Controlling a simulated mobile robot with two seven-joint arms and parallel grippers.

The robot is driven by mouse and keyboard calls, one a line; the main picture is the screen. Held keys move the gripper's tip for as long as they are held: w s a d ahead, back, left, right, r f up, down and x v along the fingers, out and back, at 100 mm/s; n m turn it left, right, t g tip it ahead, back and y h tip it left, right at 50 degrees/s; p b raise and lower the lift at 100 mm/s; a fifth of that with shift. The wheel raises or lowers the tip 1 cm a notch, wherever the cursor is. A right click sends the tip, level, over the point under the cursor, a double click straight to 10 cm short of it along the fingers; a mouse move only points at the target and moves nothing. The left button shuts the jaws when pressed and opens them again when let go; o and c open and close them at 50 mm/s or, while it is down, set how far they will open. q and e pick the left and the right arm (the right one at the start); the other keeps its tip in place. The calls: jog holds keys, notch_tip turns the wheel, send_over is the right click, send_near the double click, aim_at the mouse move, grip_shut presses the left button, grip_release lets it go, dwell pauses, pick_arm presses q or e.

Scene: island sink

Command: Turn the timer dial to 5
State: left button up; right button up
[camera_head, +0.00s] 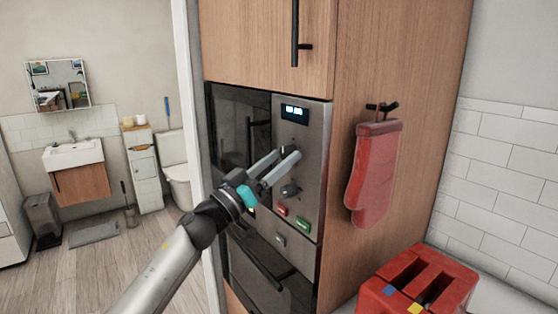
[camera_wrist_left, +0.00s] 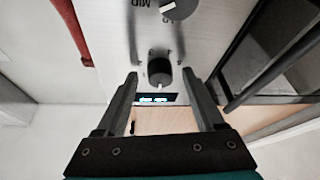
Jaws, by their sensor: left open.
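The control panel (camera_head: 314,160) of the built-in oven carries two dark round dials below a lit display (camera_head: 294,111). The upper dial (camera_wrist_left: 159,70), nearest the display, is likely the timer dial. In the left wrist view it has a white pointer mark, and the numbers around it are too small to read. My left gripper (camera_head: 280,160) is open at this dial; its fingers largely hide it in the head view. In the wrist view the dial appears between the fingertips, with a gap on each side. The lower dial (camera_head: 290,190) also shows in the wrist view (camera_wrist_left: 178,8), near the letters "MID".
A red button (camera_head: 281,209) and a green button (camera_head: 303,224) sit below the lower dial. A red oven mitt (camera_head: 373,175) hangs on the cabinet side. A red toaster (camera_head: 418,285) stands at lower right. A dark handle (camera_head: 262,262) crosses the lower front.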

pick_arm(q)
jog(key=shift+c, duration=0.3)
grip_shut()
dwell(0.5)
